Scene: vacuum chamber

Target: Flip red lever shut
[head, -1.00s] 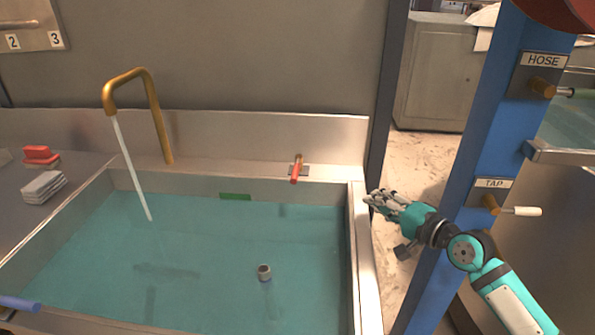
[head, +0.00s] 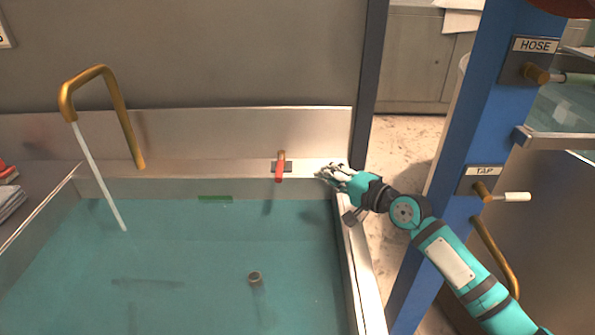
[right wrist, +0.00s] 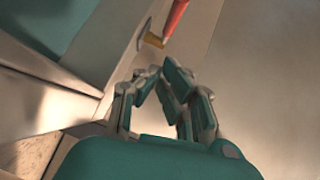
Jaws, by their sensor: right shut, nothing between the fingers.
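The red lever (head: 279,171) is a small handle on a brass stem, mounted on a plate on the back ledge of the sink. In the head view its red end points toward the front, over the sink edge. It also shows at the top of the right wrist view (right wrist: 176,18), next to its brass stem. My right gripper (head: 322,175) is shut and empty, just right of the lever and apart from it, above the sink's back right corner. Its closed fingers also show in the right wrist view (right wrist: 158,75). My left gripper is out of view.
A brass faucet (head: 120,115) pours water at the left. A blue post (head: 470,130) at right carries the HOSE valve (head: 538,74) and the TAP valve (head: 485,192).

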